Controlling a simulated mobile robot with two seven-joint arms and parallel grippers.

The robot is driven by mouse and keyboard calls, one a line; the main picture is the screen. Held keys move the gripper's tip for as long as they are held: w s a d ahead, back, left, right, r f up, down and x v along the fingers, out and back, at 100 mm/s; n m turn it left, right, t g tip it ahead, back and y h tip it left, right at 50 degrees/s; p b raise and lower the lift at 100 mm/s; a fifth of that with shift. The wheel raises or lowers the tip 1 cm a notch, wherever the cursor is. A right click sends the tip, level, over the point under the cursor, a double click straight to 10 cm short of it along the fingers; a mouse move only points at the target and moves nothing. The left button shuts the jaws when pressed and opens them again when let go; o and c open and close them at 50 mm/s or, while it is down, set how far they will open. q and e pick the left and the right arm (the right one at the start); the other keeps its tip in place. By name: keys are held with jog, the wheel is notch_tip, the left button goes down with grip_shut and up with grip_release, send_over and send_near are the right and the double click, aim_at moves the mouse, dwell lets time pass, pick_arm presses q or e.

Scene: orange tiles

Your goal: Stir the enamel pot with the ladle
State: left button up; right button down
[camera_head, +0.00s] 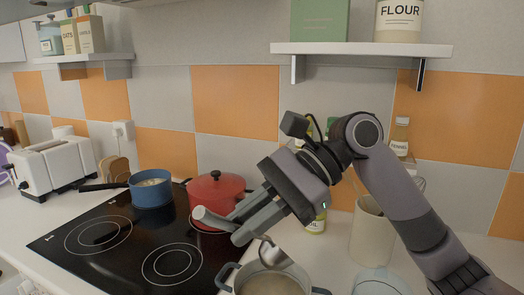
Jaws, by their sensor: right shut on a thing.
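The enamel pot (227,272) is grey-blue outside and stands at the bottom middle of the head view. It has side handles and pale contents, and its lower part is cut off by the frame. My right gripper (240,224) reaches in from the right above the pot's left side, fingers pointing down and left. It is shut on the ladle (212,219), whose light grey handle sticks out left of the fingers. A metallic part of the ladle shows over the pot opening, below the fingers. I cannot tell how deep its bowl sits. My left gripper is not in view.
A red lidded pot (216,185) and a blue saucepan (151,189) stand on the black hob (135,238). A cream utensil holder (371,235) and bottles stand behind my right arm. A white toaster (50,164) is far left. Shelves hang above.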

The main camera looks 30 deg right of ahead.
aim_at(271, 242)
notch_tip(271, 242, up, 7)
jog(key=s+d+m+t+y+p, duration=0.1)
jog(key=d+m+t+y+p, duration=0.1)
jog(key=m+t+y, duration=0.1)
jog(key=shift+w+d+f+b, duration=0.4)
jog(key=shift+f+b, duration=0.15)
jog(key=shift+f, duration=1.65)
jog(key=shift+w+d+f+b, duration=0.45)
jog(key=shift+f+b, duration=0.15)
jog(key=shift+f, duration=1.55)
jog(key=shift+w+d+f+b, duration=0.4)
jog(key=shift+f+b, duration=0.15)
jog(key=shift+f, duration=1.65)
